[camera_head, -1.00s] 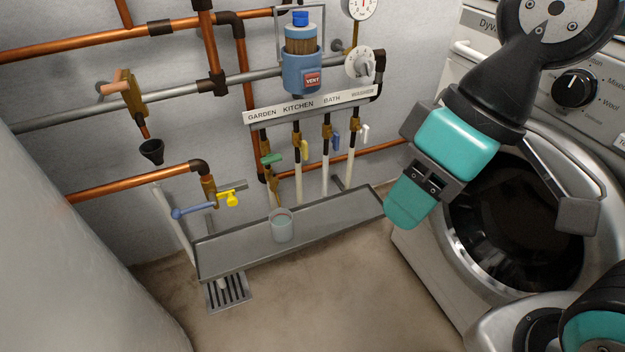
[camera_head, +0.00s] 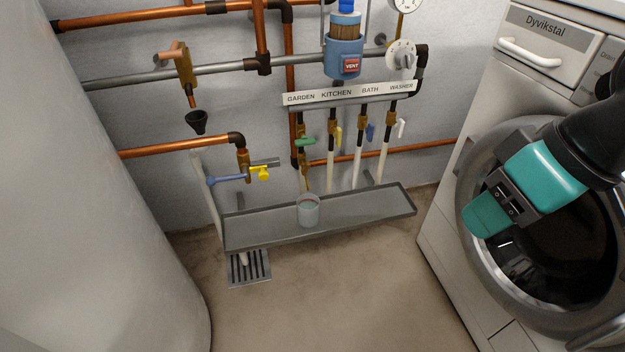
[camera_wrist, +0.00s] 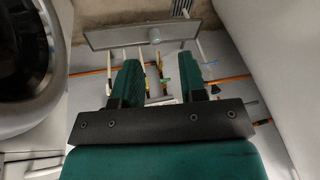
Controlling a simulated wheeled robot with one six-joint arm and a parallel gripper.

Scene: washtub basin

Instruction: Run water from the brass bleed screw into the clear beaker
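The clear beaker (camera_head: 308,212) stands upright on the grey drip tray (camera_head: 370,212), below the garden pipe. A small brass fitting (camera_head: 304,180) hangs just above it, under the green lever (camera_head: 305,141); I cannot make out a screw head. I cannot tell whether the beaker holds water. No stream shows. My gripper (camera_head: 487,215) is in front of the washer door, well right of the beaker and apart from it. In the wrist view my gripper (camera_wrist: 160,70) has its two fingers spread with nothing between them. The beaker (camera_wrist: 155,36) shows small beyond them.
Yellow (camera_head: 338,136), blue (camera_head: 370,131) and white (camera_head: 401,128) levers sit along the labelled manifold (camera_head: 350,97). A blue and yellow valve (camera_head: 243,175) and black funnel (camera_head: 196,122) are at left. The washer (camera_head: 455,180) stands right. The floor (camera_head: 330,290) before the tray is clear.

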